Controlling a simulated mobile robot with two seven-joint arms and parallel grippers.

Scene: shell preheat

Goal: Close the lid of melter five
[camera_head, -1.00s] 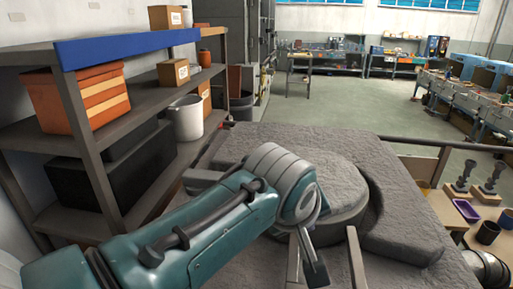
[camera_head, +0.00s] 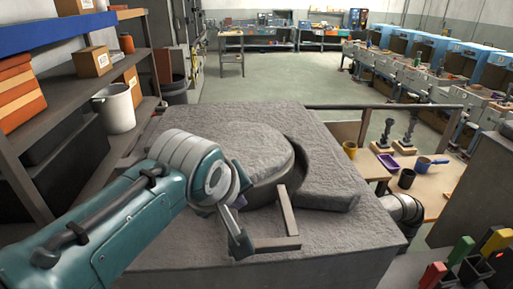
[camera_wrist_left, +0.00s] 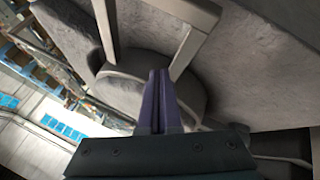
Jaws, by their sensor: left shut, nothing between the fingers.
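The melter is a grey, rough-topped block (camera_head: 190,118) with a thick round grey lid (camera_head: 232,143) on its top. In the left wrist view the closed fingertips (camera_wrist_left: 158,72) point between the handle's bars. I cannot tell whether they touch. My arm hides part of the lid.
A shelf with an orange crate (camera_head: 18,92), a cardboard box (camera_head: 92,62) and a white bucket (camera_head: 117,108) stands close on the left. A wooden table (camera_head: 430,188) with cups is at right. Blue machines line the far right. Open floor (camera_head: 275,80) lies behind the melter.

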